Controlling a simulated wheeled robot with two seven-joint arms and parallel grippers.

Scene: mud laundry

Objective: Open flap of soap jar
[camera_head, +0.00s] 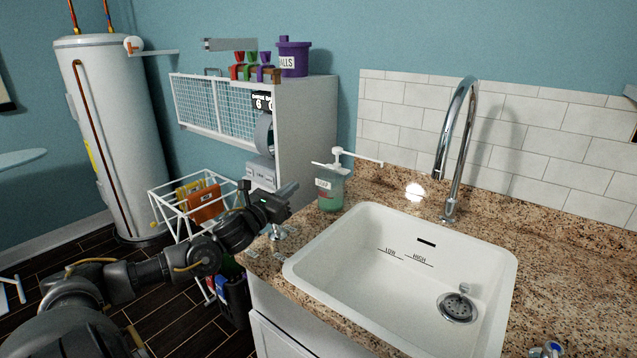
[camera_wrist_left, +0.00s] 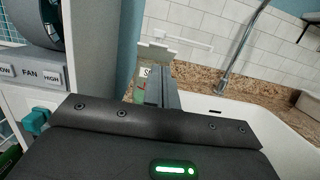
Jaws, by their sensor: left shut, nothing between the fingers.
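The jar also shows in the left wrist view (camera_wrist_left: 139,97), partly hidden behind my left gripper's fingers. My left gripper (camera_head: 291,190) is shut and empty, to the left of the jar and apart from it, with its fingers pointing towards it. My right gripper is in neither view.
The white sink (camera_head: 350,292) takes up the counter's middle, with a tall chrome faucet (camera_head: 461,130) behind it. A white cabinet (camera_head: 310,125) stands left of the jar. A wire basket (camera_head: 172,207) and a water heater (camera_head: 112,130) are farther left.

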